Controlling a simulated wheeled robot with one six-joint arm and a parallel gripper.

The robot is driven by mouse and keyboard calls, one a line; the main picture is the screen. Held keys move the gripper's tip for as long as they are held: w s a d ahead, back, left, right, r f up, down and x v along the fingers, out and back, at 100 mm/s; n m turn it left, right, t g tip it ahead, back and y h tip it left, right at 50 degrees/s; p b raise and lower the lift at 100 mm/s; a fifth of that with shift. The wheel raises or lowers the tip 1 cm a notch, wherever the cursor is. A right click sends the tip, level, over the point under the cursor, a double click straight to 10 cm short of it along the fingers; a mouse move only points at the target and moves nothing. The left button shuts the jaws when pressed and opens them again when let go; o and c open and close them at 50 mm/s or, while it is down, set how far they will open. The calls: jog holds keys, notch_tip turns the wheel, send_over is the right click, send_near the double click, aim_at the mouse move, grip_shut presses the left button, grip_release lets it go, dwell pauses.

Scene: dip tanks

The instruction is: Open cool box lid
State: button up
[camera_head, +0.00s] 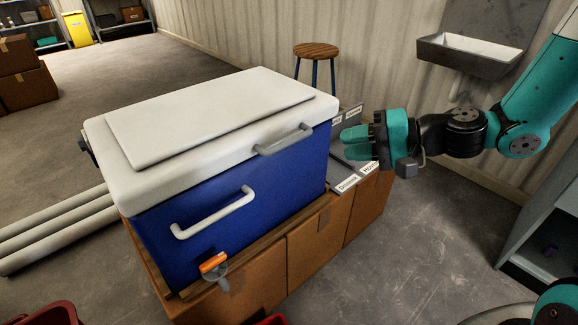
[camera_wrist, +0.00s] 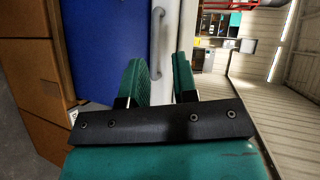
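A grey handle (camera_head: 284,140) is on the lid's front edge. In the wrist view the lid handle (camera_wrist: 158,45) lies ahead of the fingers, beside the lid's pale edge (camera_wrist: 188,30) and the blue box wall (camera_wrist: 110,35). My gripper (camera_head: 353,143) is to the right of the box, apart from the handle. Its two teal fingers show in the wrist view (camera_wrist: 161,80) with an empty gap between them, so it is open.
A white handle (camera_head: 213,213) and an orange-topped tap (camera_head: 213,264) stick out from the box front. A stool (camera_head: 316,52) and a wall sink (camera_head: 468,55) stand behind. Grey pipes (camera_head: 55,232) lie on the left.

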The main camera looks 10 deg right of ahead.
aim_at(294, 141)
jog(key=w+d+f+m+t+b, duration=0.1)
jog(key=w+d+f+m+t, duration=0.2)
jog(key=d+f, duration=0.1)
jog(key=x, duration=1.7)
jog(key=shift+w, duration=0.2)
jog(key=shift+r, duration=0.1)
grip_shut()
